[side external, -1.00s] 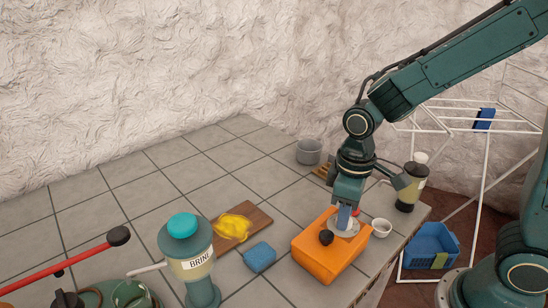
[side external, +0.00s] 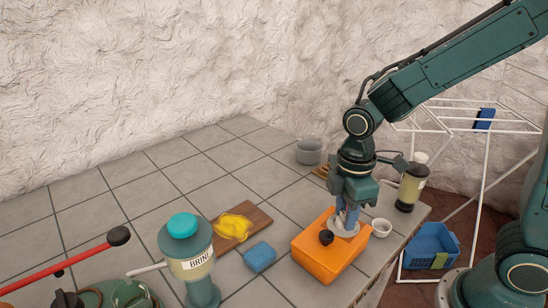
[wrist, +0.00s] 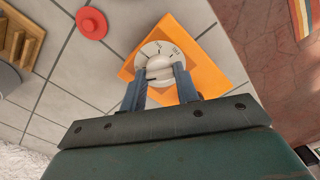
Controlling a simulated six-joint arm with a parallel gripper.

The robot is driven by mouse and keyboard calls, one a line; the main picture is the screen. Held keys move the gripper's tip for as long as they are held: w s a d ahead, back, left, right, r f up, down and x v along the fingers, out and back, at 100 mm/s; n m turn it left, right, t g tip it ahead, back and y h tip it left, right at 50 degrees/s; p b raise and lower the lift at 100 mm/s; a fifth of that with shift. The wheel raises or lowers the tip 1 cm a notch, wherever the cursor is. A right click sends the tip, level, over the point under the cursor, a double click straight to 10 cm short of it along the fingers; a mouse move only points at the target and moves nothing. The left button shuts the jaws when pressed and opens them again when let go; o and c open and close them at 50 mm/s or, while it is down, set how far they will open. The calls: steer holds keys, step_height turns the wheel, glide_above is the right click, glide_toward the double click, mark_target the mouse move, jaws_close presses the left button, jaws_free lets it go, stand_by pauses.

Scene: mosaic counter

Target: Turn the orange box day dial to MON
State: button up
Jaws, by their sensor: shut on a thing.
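The orange box (side external: 326,262) sits on the tiled counter near its right edge. My gripper (side external: 347,216) points down over the dial. In the wrist view my gripper (wrist: 160,80) has its two blue fingers on either side of the raised white grip of the dial (wrist: 152,48), and is shut on it. Dark lettering shows on the dial's rim in the wrist view, too small to read surely. The fingers hide part of the dial.
A small white cup (side external: 381,228) stands close to the right of the box. A blue sponge (side external: 260,257) lies to its left, and a wooden board (side external: 258,222) with a yellow cloth (side external: 233,227) lies beyond. A red disc (wrist: 91,23) lies near the box.

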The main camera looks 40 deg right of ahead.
steer(key=shift+n, duration=3.1)
steer(key=o, duration=1)
steer(key=shift+r, duration=0.15)
step_height(320, 180, up, 14)
steer(key=shift+f, duration=0.25)
